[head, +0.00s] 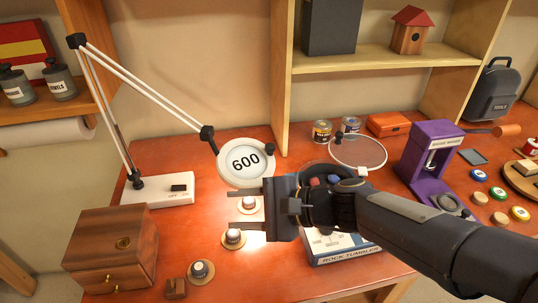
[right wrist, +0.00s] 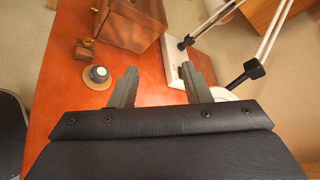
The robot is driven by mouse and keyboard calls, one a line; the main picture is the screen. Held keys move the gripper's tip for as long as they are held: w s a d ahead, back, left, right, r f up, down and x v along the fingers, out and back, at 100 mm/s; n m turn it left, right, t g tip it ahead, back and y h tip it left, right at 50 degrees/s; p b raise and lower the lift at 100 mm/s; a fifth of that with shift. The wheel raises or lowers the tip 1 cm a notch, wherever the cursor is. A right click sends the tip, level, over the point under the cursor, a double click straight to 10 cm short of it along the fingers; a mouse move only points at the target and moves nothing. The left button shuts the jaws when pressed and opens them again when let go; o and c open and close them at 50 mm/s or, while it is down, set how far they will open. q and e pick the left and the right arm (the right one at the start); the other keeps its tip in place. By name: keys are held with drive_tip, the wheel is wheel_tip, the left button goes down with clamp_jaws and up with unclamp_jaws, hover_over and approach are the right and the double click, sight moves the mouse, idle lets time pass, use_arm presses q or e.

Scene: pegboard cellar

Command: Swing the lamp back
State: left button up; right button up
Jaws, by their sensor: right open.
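The desk lamp has thin white double arms with black joints. Its white base (head: 155,192) with an OFF/ON switch stands at the left of the desk. Its round white head (head: 245,175), marked 600, hangs over the middle, with a bright patch on the desk below. In the right wrist view a black lamp joint (right wrist: 253,68) shows at the right, with part of the white head behind my finger. My right gripper (head: 231,209) is open and empty, its fingers pointing left, just nearer than the head in the picture. My left gripper is not in view.
A wooden box (head: 110,250) stands front left. Several small round pieces on discs lie near my fingers. A rock tumbler box (head: 340,250) sits under my right arm. A round mesh sieve (head: 358,152) and a purple machine (head: 430,155) stand right of the lamp.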

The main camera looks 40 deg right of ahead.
drive_tip(key=w+d+m+t+h+b, duration=0.25)
drive_tip(key=w+d+m+t, duration=0.2)
drive_tip(key=d+m, duration=0.35)
drive_tip(key=m+t+h, duration=0.3)
drive_tip(key=m+h, duration=0.3)
drive_tip(key=m, duration=0.3)
approach(273, 149)
drive_tip(key=w, duration=1.1)
drive_tip(key=shift+w+a+r, duration=0.1)
drive_tip(key=shift+a+r, duration=0.05)
drive_tip(key=shift+a, duration=0.1)
drive_tip(key=shift+c, duration=0.4)
clamp_jaws()
